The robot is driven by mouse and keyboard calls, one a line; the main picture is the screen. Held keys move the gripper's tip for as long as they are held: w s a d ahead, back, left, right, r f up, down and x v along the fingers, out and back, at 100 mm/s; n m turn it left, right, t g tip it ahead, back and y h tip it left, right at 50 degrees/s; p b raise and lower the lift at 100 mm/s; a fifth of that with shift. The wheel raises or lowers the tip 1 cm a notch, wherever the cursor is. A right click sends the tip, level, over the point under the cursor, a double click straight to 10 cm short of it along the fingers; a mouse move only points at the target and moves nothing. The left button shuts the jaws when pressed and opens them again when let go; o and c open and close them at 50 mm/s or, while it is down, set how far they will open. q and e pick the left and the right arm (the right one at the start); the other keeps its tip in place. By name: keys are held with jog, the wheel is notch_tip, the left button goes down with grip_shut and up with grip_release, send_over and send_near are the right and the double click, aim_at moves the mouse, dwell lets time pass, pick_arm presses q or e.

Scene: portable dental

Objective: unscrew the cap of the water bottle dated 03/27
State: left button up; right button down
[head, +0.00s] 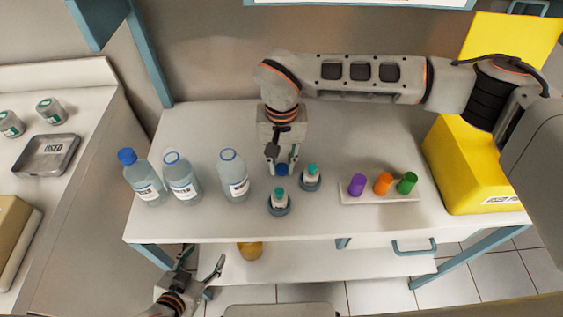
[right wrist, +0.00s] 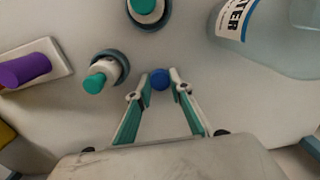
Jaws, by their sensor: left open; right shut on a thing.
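Three clear water bottles stand in a row at the table's left: the left bottle (head: 148,186) has a blue cap (head: 127,156), while the middle bottle (head: 182,181) and right bottle (head: 233,180) show open necks with blue rings. Their dates are too small to read. My right gripper (head: 281,164) is shut on a loose blue cap (right wrist: 160,79), low over the tabletop and right of the bottles. One bottle also shows in the right wrist view (right wrist: 272,38). My left gripper (head: 203,265) is open and empty, below the table's front edge.
Two teal-capped vials (head: 279,202) (head: 311,178) in round holders stand close to my right gripper. A white rack (head: 352,196) with purple, orange and green caps and a yellow bin (head: 470,172) are further right. A metal tray (head: 46,155) lies on the left counter.

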jog(key=c, duration=1.8)
grip_release()
